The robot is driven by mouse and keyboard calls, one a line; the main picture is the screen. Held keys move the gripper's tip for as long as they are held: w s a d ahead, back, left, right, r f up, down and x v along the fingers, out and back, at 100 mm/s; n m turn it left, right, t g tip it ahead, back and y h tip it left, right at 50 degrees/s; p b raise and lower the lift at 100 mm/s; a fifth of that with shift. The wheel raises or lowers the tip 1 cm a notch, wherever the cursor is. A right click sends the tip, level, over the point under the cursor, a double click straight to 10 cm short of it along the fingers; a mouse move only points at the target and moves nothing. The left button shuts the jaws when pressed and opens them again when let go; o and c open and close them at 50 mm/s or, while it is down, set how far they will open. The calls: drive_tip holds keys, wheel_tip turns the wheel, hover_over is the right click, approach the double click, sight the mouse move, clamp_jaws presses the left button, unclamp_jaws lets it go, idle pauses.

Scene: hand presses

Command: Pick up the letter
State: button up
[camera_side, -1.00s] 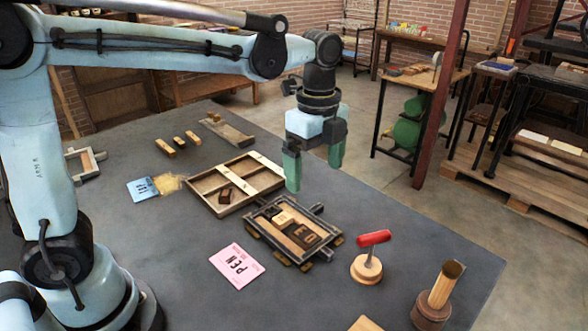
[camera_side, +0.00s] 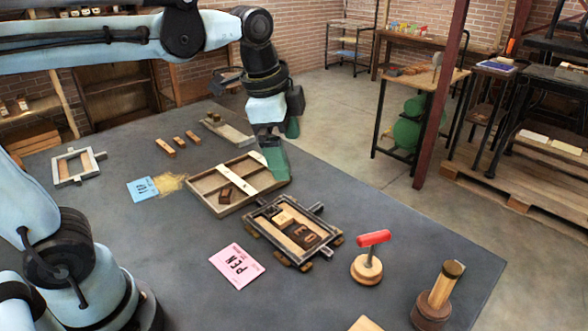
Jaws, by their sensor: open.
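A small dark brown letter block (camera_side: 225,196) lies in the wooden tray (camera_side: 204,207), which has pale dividers. Other letter blocks, one light (camera_side: 283,218) and some dark (camera_side: 304,236), lie in a metal frame (camera_side: 262,240) in front of the tray. My gripper (camera_side: 284,155) is open and empty, with green fingers. It hangs over the right end of the tray, right of the dark block, and its near finger covers part of the tray's right corner. The face of the dark block is too small to read.
A pink PEN card (camera_side: 236,265), a blue card (camera_side: 142,189), a red-handled tool (camera_side: 370,258) and a wooden cylinder in a holder (camera_side: 440,290) stand or lie around. Small wooden blocks (camera_side: 179,142) sit behind the tray.

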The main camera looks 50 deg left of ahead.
drive_tip(key=s+a+f+n+t, duration=0.3)
drive_tip(key=s+f+n, duration=0.2)
drive_tip(key=n, duration=0.4)
drive_tip(key=shift+a+f+t, duration=0.3)
drive_tip(key=shift+a+f, duration=0.05)
drive_tip(key=shift+f, duration=0.35)
drive_tip(key=shift+s+a+f+n, duration=0.1)
drive_tip(key=shift+s+f+n, duration=0.2)
drive_tip(key=shift+n, duration=0.3)
drive_tip(key=shift+c, duration=0.2)
drive_tip(key=shift+f+t, duration=0.2)
drive_tip(key=shift+t, duration=0.1)
drive_tip(key=c, duration=0.4)
drive_tip(key=shift+c, duration=0.4)
drive_tip(key=shift+n, duration=0.3)
